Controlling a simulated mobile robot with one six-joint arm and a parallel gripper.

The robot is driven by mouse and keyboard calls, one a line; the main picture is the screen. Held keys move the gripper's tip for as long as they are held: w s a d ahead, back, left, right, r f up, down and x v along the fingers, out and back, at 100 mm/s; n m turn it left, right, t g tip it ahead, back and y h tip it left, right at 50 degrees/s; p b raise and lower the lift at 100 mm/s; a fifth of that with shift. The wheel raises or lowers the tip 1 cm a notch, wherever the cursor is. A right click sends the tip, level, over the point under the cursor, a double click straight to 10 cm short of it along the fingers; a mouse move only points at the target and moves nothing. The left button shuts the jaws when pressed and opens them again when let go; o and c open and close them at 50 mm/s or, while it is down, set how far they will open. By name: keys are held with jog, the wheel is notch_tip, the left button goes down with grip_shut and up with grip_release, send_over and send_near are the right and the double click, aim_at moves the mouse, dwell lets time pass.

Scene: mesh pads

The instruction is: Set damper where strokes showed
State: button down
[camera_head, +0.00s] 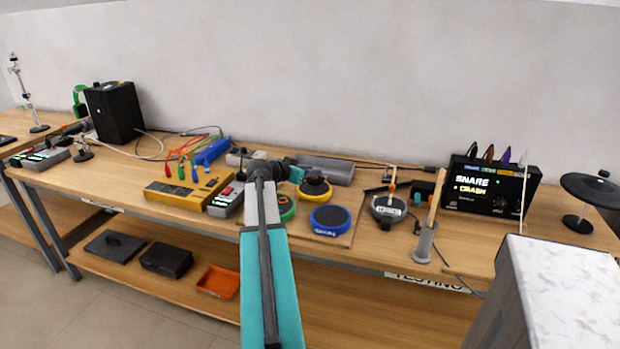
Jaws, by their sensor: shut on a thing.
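Round drum pads sit on the board (347,240) at the middle of the bench: a blue-rimmed pad (330,219), a yellow-rimmed pad (315,193) behind it, and a green-rimmed pad (288,208) partly hidden by my arm. A round, dark-topped pad (389,209) stands to their right. My gripper (299,174) is low over the bench, beside the yellow-rimmed pad, shut on a small dark thing. I cannot tell whether that is the damper or whether it touches the pad. The black module (491,188) displays "SNARE" and "CRASH", with a marker before CRASH.
A grey holder (424,243) with an upright stick stands at the front right. A black cymbal pad (590,190) is at far right. A yellow box (187,190) and grey device (226,200) lie left of my arm. An orange tray (217,282) sits on the lower shelf.

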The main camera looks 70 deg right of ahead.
jog(key=shift+f, duration=1.15)
jog(key=shift+f, duration=0.15)
jog(key=c, duration=1.5)
grip_release()
jog(key=shift+r, duration=0.2)
jog(key=b+v, duration=0.1)
jog(key=v, duration=1.1)
jog(key=shift+f, duration=0.15)
